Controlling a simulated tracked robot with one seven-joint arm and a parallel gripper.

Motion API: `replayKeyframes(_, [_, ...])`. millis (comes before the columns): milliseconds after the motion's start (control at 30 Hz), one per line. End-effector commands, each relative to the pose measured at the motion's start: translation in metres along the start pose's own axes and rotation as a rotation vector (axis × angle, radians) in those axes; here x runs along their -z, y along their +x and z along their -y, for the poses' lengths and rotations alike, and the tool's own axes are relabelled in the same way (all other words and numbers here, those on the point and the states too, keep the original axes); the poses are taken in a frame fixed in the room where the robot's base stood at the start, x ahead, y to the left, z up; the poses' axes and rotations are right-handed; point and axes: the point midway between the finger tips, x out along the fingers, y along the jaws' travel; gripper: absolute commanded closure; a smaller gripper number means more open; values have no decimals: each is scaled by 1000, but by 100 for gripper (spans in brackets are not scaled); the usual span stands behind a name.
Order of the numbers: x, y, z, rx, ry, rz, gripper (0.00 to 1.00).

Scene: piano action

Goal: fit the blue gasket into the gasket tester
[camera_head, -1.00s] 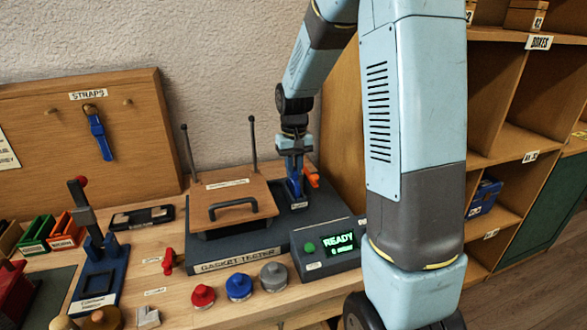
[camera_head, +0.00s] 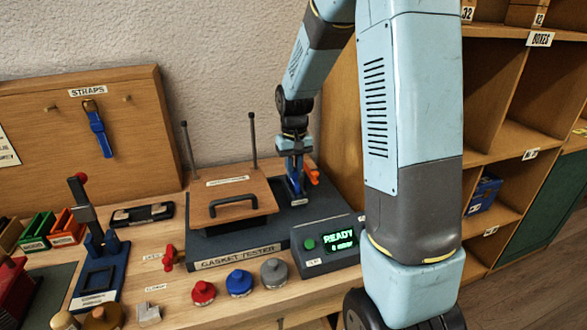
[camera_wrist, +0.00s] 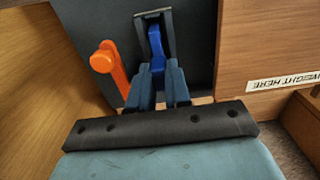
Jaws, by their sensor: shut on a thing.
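The gasket tester (camera_head: 235,258) is a dark base with a brown wooden lid (camera_head: 259,191) lying on it, with a black handle on top. My gripper (camera_head: 296,178) is over its back right part. It is shut on an upright blue piece (camera_wrist: 156,42) that looks like a lever; a dark bracket surrounds its top in the wrist view. Its lower end is hidden between the fingers. A blue knobbed puck (camera_head: 239,283), perhaps the blue gasket, sits on the table before the tester, between red and grey ones, apart from my gripper.
An orange lever (camera_wrist: 108,67) stands close beside my fingers. Two thin dark posts rise behind the lid. A control box (camera_head: 328,243) with a green READY display stands at the tester's front right. The red puck (camera_head: 203,293) and grey puck (camera_head: 274,272) flank the blue one.

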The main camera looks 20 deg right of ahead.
Motion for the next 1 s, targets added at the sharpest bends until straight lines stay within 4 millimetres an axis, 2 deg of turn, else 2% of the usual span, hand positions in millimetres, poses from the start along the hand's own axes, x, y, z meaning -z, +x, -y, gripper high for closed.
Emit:
replayKeyframes(100, [0, 0, 0, 0, 0, 0, 100])
replayKeyframes(133, [0, 0, 0, 0, 0, 0, 80])
replayKeyframes(400, [0, 0, 0, 0, 0, 0, 54])
replayKeyframes(600, [0, 0, 0, 0, 0, 0, 51])
replayKeyframes(733, [0, 0, 0, 0, 0, 0, 40])
replayKeyframes(1000, [0, -1, 0, 0, 0, 0, 40])
